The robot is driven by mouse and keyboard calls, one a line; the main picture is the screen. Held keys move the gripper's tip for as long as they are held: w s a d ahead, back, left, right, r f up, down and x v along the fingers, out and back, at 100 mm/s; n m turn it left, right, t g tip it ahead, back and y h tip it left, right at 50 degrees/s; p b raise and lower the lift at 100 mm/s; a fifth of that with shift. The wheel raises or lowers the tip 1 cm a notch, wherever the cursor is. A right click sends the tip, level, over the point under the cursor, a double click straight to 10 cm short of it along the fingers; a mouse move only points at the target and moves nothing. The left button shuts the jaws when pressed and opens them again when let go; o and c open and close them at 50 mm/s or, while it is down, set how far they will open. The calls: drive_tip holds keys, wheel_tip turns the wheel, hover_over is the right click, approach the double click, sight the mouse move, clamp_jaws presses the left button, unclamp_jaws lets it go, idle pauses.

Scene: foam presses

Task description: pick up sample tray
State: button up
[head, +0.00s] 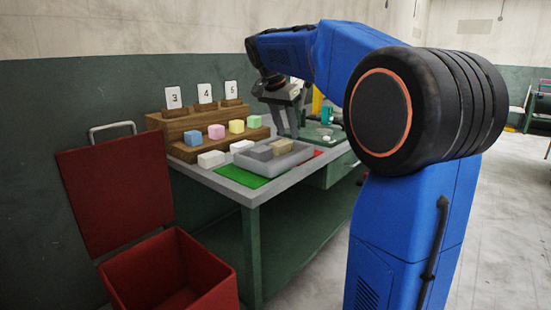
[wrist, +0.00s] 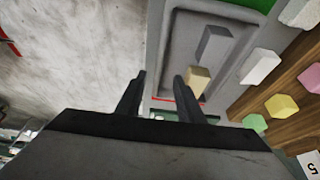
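The grey sample tray (head: 288,162) lies on the table, with a dark grey block (head: 259,153) and a beige block (head: 282,146) in it. In the wrist view the tray (wrist: 186,45) shows right of and beyond the fingers, with the grey block (wrist: 214,45) and beige block (wrist: 196,80) inside. My gripper (head: 289,122) is above the table, behind the tray in the head view, pointing down. In the wrist view its two fingers (wrist: 160,82) stand apart, with nothing between them; the gap lies near the tray's edge.
A stepped wooden stand (head: 215,142) with coloured blocks and numbered cards is behind the tray. White blocks (head: 211,159) stand before it. A green mat (head: 248,175) and a red mat lie by the tray. An open red bin (head: 190,275) stands at the table's left end.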

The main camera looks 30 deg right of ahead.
sight(294, 154)
drive_tip(key=shift+x, duration=4.75)
drive_tip(key=shift+s+a, duration=0.1)
clamp_jaws()
